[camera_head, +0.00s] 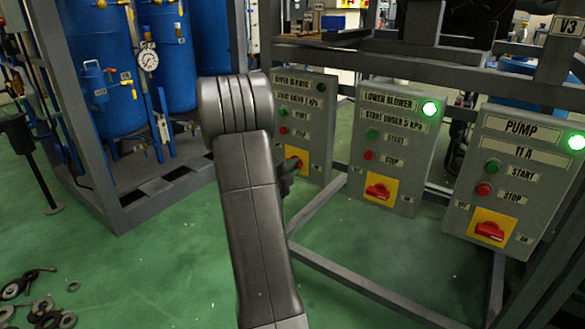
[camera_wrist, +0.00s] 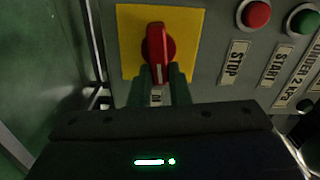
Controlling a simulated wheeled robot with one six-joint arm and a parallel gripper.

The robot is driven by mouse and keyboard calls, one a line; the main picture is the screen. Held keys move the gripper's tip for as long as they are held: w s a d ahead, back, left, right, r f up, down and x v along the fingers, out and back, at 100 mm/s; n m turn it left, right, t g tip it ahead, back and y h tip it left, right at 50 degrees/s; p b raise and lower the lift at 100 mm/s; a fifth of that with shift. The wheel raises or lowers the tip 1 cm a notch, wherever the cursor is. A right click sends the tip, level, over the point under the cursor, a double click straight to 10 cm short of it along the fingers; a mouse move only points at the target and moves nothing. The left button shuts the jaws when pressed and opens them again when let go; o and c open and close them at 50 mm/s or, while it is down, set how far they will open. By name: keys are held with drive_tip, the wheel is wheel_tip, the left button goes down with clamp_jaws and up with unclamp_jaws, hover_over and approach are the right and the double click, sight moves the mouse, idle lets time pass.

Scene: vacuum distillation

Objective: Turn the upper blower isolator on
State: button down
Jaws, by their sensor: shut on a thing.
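The upper blower panel (camera_head: 318,112) is the grey box at the left of three in the head view. Its lamp (camera_head: 320,87) looks dark. Its red isolator knob (camera_wrist: 157,45) sits on a yellow plate (camera_wrist: 130,22) in the wrist view. The knob's white-marked end points down in that view, towards a label (camera_wrist: 157,98) partly hidden between my fingers. My gripper (camera_wrist: 158,85) is shut on the knob, one dark green finger on each side. In the head view my arm partly covers the isolator (camera_head: 299,156).
The lower blower panel (camera_head: 388,148) and the pump panel (camera_head: 515,180) stand to the right, both with green lamps lit. Grey frame bars run in front of and below them. Blue tanks (camera_head: 95,65) stand at the left. Loose round parts (camera_head: 42,310) lie on the green floor.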

drive_tip(key=shift+f+m, duration=0.2)
drive_tip(key=shift+m, duration=0.6)
drive_tip(key=c, duration=1.4)
unclamp_jaws()
drive_tip(key=shift+o, duration=0.2)
drive_tip(key=p+v, duration=0.3)
drive_tip(key=v, duration=1)
drive_tip(key=shift+s+a, duration=0.25)
drive_tip(key=shift+s, duration=0.1)
drive_tip(key=shift+w, duration=0.1)
